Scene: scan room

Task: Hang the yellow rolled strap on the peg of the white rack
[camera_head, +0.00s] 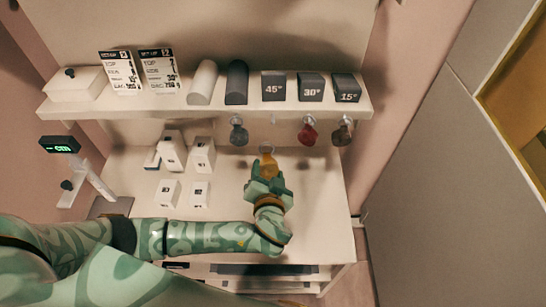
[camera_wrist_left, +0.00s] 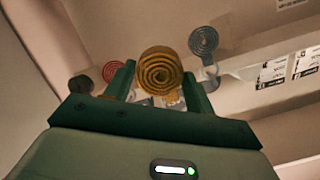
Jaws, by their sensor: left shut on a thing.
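The yellow rolled strap (camera_head: 268,162) is a flat coil between the fingers of my left gripper (camera_head: 267,182), which is shut on it. In the left wrist view the strap's spiral face (camera_wrist_left: 160,70) shows between the two green fingertips (camera_wrist_left: 160,82). The white rack (camera_head: 200,108) has a row of pegs under its upper shelf. A peg position (camera_head: 273,119) between the grey and red rolls looks bare, with the strap below it in the picture. Whether the strap touches a peg cannot be told. My right gripper is out of view.
A grey roll (camera_head: 239,134), a red roll (camera_head: 307,133) and a dark roll (camera_head: 343,133) hang nearby. White boxes (camera_head: 172,151) stand on the lower surface, left of my gripper.

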